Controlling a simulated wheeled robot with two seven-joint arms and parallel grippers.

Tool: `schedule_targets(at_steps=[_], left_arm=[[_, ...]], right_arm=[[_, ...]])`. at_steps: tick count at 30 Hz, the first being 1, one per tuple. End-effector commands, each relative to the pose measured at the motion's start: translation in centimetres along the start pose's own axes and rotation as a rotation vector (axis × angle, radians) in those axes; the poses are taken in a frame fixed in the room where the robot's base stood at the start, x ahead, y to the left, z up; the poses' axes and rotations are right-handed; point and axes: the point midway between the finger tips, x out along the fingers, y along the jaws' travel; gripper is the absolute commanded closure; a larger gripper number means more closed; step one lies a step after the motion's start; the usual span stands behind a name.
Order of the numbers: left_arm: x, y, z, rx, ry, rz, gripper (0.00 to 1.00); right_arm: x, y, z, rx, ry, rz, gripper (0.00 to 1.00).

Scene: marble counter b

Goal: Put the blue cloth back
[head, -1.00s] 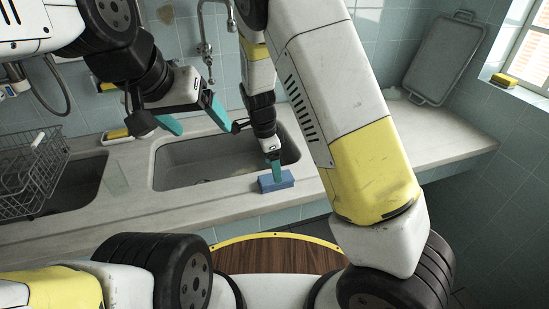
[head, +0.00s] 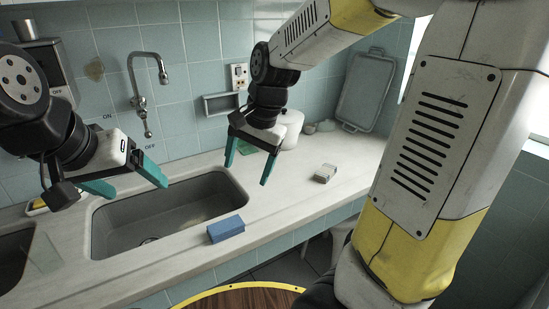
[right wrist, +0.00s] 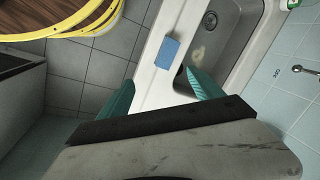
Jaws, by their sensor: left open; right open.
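The blue cloth (head: 226,229), a small folded block, lies on the counter's front strip, between the sink (head: 165,212) and the front edge. It also shows in the right wrist view (right wrist: 168,53), beyond the fingertips. My right gripper (head: 247,172) is open with teal fingers pointing down. It is empty and in the air above the counter, up and right of the cloth. My left gripper (head: 136,188) is open and empty above the left part of the sink, apart from the cloth.
A small pale block (head: 325,173) lies on the counter at right. A white canister (head: 291,128) and a leaning tray (head: 368,90) stand at the back. The tap (head: 143,90) rises behind the sink. The counter right of the sink is mostly clear.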

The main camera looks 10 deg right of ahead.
Motion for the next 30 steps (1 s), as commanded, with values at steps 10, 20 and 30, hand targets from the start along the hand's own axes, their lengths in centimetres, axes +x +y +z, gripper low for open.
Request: schedule_targets(at_steps=[10,20,30], left_arm=[[0.0,0.0,0.0,0.000,0.000,0.000,0.20],[0.0,0.0,0.0,0.000,0.000,0.000,0.20],[0.0,0.0,0.0,0.000,0.000,0.000,0.20]], right_arm=[[-8.8,7.6,3.8,-0.535,0.262,-0.108,0.24],[-9.9,9.6,5.2,-0.699,0.356,-0.066,0.24],[-9.9,9.5,5.1,-0.697,0.355,-0.067,0.24]])
